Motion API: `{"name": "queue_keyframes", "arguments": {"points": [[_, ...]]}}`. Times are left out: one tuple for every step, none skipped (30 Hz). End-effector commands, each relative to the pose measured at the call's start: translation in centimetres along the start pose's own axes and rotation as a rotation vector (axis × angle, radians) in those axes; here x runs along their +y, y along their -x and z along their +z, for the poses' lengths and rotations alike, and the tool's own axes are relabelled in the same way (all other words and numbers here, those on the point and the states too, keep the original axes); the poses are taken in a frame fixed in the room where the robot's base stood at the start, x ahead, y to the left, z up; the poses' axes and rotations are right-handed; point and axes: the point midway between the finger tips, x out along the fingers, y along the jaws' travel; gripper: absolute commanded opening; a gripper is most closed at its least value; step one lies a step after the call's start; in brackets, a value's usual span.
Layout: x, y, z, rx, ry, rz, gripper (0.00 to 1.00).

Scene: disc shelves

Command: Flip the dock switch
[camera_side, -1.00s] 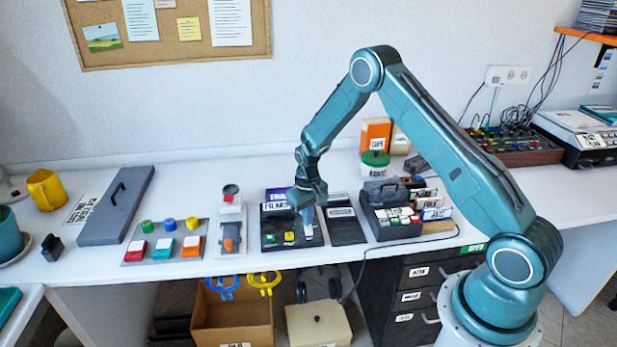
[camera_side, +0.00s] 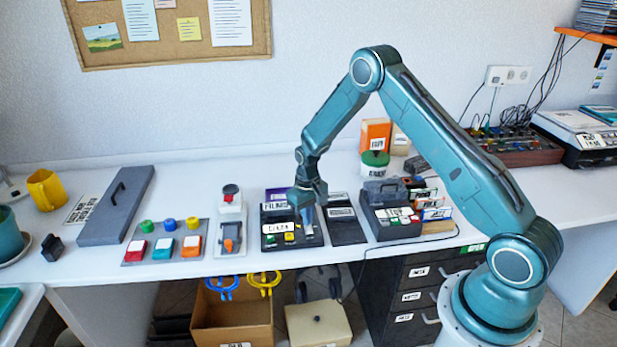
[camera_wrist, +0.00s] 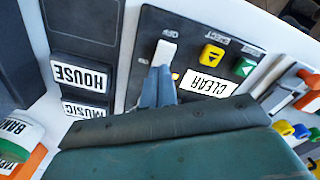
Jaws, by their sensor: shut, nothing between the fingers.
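The dock (camera_side: 310,241) is a dark panel on the white desk. In the wrist view it (camera_wrist: 205,28) carries a white switch lever (camera_wrist: 165,52) with small ON and OFF marks beside it. I cannot tell for sure which way the lever is tilted. A yellow button (camera_wrist: 211,55), a green button (camera_wrist: 244,67) and a white CLEAR plate (camera_wrist: 208,84) lie to its right. My gripper (camera_wrist: 163,72) is shut and empty, its fingertips right at the lever's lower end, seemingly touching it. In the side view my gripper (camera_side: 309,223) points down at the dock's right part and hides the lever.
A dark panel with HOUSE (camera_wrist: 80,76) and MUSIC plates adjoins the dock. In the side view, a grey box device (camera_side: 383,207) stands right of it, and a small white unit with an orange lever (camera_side: 228,246) stands left. A board of coloured buttons (camera_side: 166,243) lies farther left.

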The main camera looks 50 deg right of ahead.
Motion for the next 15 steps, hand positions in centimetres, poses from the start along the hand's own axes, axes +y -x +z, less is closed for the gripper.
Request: {"name": "queue_keyframes", "arguments": {"points": [[0.0,0.3,0.0,0.001,0.000,0.000,0.00],[0.0,0.5,0.0,0.001,0.000,0.000,0.00],[0.0,0.7,0.0,0.001,0.000,0.000,0.00],[0.0,0.9,0.0,0.002,0.000,0.000,0.00],[0.0,1.1,0.0,0.002,0.000,0.000,0.00],[0.0,1.3,0.0,0.001,0.000,0.000,0.00],[0.0,1.5,0.0,0.001,0.000,0.000,0.00],[0.0,1.7,0.0,0.001,0.000,0.000,0.00],[0.0,1.9,0.0,0.001,0.000,0.000,0.00],[0.0,2.0,0.0,0.001,0.000,0.000,0.00],[0.0,2.2,0.0,0.001,0.000,0.000,0.00],[0.0,2.5,0.0,0.002,0.000,0.000,0.00],[0.0,2.6,-0.1,0.002,0.000,0.000,0.00],[0.0,2.8,-0.1,0.002,0.000,0.000,0.00],[0.0,3.0,0.0,0.002,0.000,0.000,0.00]]}}
